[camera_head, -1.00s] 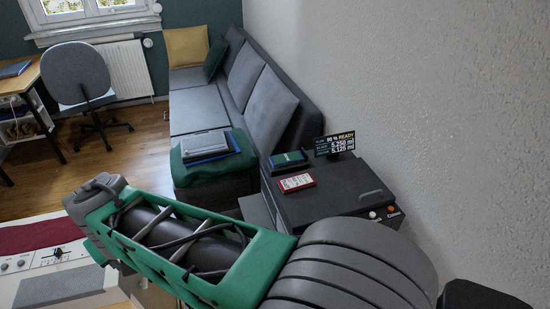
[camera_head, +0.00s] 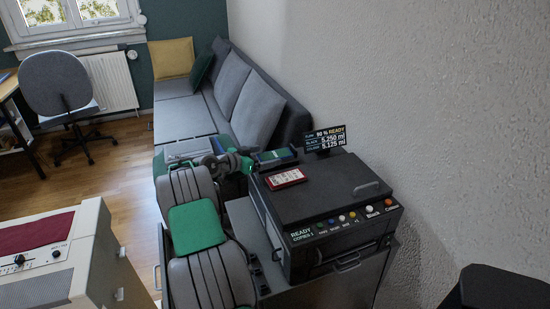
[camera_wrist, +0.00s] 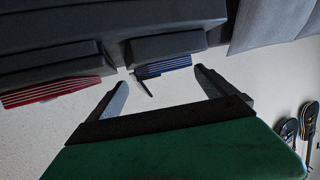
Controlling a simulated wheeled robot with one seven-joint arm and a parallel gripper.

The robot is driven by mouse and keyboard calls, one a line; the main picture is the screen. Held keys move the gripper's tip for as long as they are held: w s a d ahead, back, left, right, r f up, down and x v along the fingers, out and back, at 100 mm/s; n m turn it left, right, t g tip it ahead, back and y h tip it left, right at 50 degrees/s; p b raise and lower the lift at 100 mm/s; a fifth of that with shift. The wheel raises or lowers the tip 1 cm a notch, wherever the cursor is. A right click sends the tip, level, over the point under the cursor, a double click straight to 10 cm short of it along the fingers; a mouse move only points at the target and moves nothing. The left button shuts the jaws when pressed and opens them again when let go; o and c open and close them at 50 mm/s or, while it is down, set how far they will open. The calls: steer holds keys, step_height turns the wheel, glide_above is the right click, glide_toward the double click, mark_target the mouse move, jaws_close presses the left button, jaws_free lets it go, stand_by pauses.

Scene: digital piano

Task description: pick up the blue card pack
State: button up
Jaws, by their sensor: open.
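The blue card pack (camera_head: 276,156) lies on top of the black copier, near its left back edge, with some green on its top. In the wrist view, its blue-and-white striped edge (camera_wrist: 166,67) shows just beyond the gap between my fingers. My gripper (camera_wrist: 163,88) is open and empty, with one finger on either side of that gap. In the head view, my gripper (camera_head: 247,162) is at the copier's left edge, close beside the blue pack. Whether it touches the pack cannot be told.
A red card pack (camera_head: 286,177) lies in front of the blue one on the copier (camera_head: 330,190); its striped edge shows in the wrist view (camera_wrist: 52,91). A small display sign (camera_head: 324,140) stands behind. The sofa (camera_head: 180,112) is at left, the wall at right.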

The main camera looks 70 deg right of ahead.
mark_target(273, 155)
steer(key=x, duration=0.3)
steer(key=shift+d+f, duration=0.15)
steer(key=shift+f, duration=0.1)
steer(key=c, duration=1.8)
steer(key=shift+o, duration=0.2)
steer(key=shift+c, duration=0.7)
